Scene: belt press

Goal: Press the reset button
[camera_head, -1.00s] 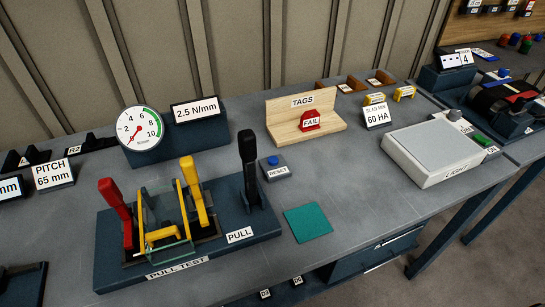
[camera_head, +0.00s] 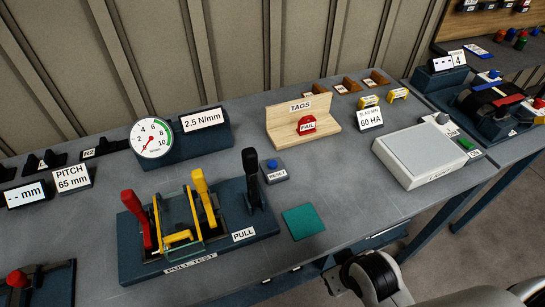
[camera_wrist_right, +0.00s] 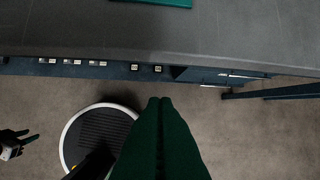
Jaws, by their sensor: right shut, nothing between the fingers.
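The reset button is a blue round cap (camera_head: 272,164) on a small grey box labelled RESET (camera_head: 276,175). It stands on the bench just right of the black lever. My right gripper (camera_wrist_right: 160,103) shows in the wrist view as two dark green fingers pressed together, shut and empty. It is over the floor in front of the bench edge, well apart from the button, which is out of the wrist view. A small dark clawed shape (camera_wrist_right: 14,144) at the left of the wrist view may be my left gripper; its jaws are too small to read.
The pull test rig (camera_head: 185,255) with red, yellow and black levers stands left of the button. A teal pad (camera_head: 303,222) lies in front of it. The gauge (camera_head: 151,139) and the tags stand (camera_head: 300,125) are behind. A white-topped box (camera_head: 425,155) stands right.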

